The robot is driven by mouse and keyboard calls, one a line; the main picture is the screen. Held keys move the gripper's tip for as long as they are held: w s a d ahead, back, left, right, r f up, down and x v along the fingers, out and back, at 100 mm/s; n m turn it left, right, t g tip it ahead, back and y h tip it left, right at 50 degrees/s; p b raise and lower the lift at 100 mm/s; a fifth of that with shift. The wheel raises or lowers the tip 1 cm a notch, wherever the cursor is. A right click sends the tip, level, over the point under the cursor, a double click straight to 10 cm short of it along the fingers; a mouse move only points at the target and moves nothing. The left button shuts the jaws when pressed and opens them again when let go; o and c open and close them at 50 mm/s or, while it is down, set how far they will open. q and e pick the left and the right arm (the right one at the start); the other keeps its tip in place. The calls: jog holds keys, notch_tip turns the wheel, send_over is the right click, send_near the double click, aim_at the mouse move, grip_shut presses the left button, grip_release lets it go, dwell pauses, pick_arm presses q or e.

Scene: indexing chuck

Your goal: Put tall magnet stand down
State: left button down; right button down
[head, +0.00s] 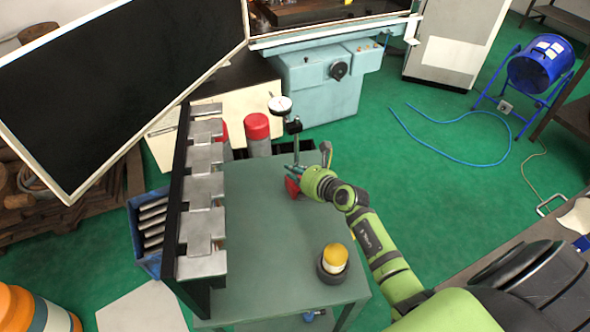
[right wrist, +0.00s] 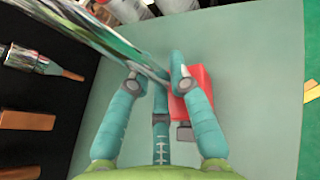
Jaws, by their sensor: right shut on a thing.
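The tall magnet stand (head: 295,148) is upright near the far right part of the green table (head: 270,230). It has a thin post, a round dial (head: 280,104) at its top and a red base (head: 292,187). My right gripper (head: 303,177) is shut on its post, low down just above the base. In the right wrist view the post runs between my right fingers (right wrist: 155,78), with the red base (right wrist: 201,88) beyond them over the tabletop. I cannot tell whether the base touches the table. My left gripper is out of view.
A yellow-topped round piece (head: 335,257) stands in a dark ring on the table's near right. A rack of grey metal blocks (head: 204,190) lines the left edge. Red-capped cylinders (head: 257,130) stand behind the table. The table's middle is clear.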

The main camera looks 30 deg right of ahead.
jog(key=shift+w+r, duration=0.1)
jog(key=shift+w, duration=0.05)
jog(key=c, duration=1.1)
grip_release()
jog(key=shift+f, duration=0.2)
jog(key=shift+c, duration=0.2)
jog(key=shift+s, duration=0.2)
jog(key=shift+r, duration=0.1)
jog(key=shift+s+r, duration=0.1)
jog(key=v, duration=1.2)
